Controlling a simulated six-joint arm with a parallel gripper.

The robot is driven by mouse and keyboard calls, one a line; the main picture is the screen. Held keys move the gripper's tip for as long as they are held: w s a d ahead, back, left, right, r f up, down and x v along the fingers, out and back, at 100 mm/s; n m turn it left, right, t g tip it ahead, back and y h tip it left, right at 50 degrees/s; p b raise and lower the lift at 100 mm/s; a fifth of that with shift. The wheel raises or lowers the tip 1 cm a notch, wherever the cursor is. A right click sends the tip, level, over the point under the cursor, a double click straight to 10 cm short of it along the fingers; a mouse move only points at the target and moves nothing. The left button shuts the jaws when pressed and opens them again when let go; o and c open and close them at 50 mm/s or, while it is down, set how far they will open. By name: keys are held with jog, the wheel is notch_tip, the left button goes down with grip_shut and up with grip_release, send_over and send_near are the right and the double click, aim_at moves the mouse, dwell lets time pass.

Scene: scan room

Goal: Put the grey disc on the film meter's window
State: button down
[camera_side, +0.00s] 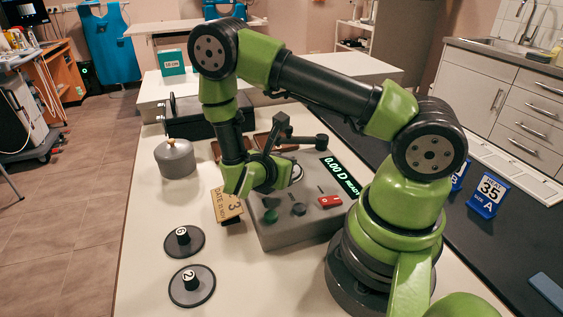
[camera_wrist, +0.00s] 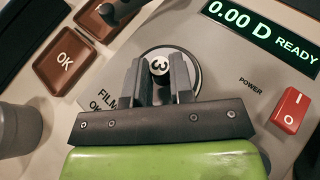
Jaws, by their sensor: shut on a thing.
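My gripper (camera_wrist: 160,85) is shut on the knob of the grey disc (camera_wrist: 160,66), which is marked 3. The disc is over a round, pale-rimmed spot on the film meter (camera_wrist: 235,75); whether it touches the surface I cannot tell. The window is hidden under the disc and fingers. In the side view my gripper (camera_side: 284,177) is low over the meter (camera_side: 277,232), and the arm hides most of the disc. The meter's display (camera_side: 339,176) reads 0.00 D READY.
A yellow date card (camera_side: 227,206) is at the meter's left edge. A red power switch (camera_wrist: 291,110) is on the meter.

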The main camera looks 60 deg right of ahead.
jog(key=c, duration=1)
grip_release()
jog(key=shift+f, duration=0.1)
